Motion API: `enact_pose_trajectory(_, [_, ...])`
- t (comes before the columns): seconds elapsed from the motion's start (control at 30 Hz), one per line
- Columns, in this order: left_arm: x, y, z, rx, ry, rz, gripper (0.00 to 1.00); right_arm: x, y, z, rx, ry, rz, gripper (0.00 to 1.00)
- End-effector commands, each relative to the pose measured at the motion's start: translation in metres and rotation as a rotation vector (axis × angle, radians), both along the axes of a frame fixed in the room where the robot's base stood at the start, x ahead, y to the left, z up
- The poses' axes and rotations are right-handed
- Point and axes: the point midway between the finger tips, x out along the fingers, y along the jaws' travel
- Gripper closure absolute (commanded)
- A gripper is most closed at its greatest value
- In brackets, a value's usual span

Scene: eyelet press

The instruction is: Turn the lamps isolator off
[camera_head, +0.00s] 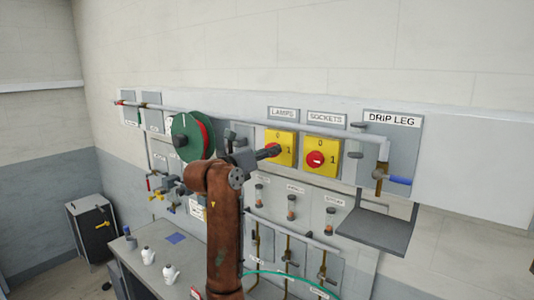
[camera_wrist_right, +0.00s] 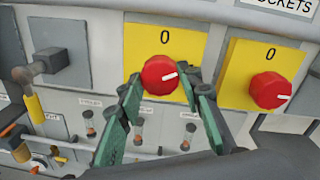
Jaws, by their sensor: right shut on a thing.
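The lamps isolator is a yellow plate (camera_head: 279,140) under the label LAMPS, with 0 at the top and 1 at the right. Its red knob (camera_wrist_right: 160,77) shows in the right wrist view, its white mark pointing right and slightly up. My right gripper (camera_wrist_right: 164,84) has its green fingers on either side of this knob and is shut on it. In the head view the right gripper (camera_head: 266,153) reaches the plate from the left and covers most of the knob. My left gripper is not in view.
The sockets isolator (camera_head: 320,156), another yellow plate with a red knob, sits close at the right. A grey pipe (camera_head: 230,117) runs above the left part of the panel. A green reel (camera_head: 187,135) is at the left, and a grey shelf (camera_head: 376,230) juts out at the lower right.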

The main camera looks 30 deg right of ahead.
Motion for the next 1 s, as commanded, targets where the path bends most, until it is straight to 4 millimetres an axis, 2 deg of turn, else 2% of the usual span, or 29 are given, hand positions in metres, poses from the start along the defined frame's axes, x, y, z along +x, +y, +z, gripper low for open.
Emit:
enact_pose_trajectory(0.6, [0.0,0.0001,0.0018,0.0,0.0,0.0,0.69,0.0016,0.0015,0.0006,-0.225,0.541,0.003,0.91])
enact_pose_trajectory(1.0, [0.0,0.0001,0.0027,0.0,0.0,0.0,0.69,0.002,0.0015,0.0003,-0.343,0.83,0.002,0.91])
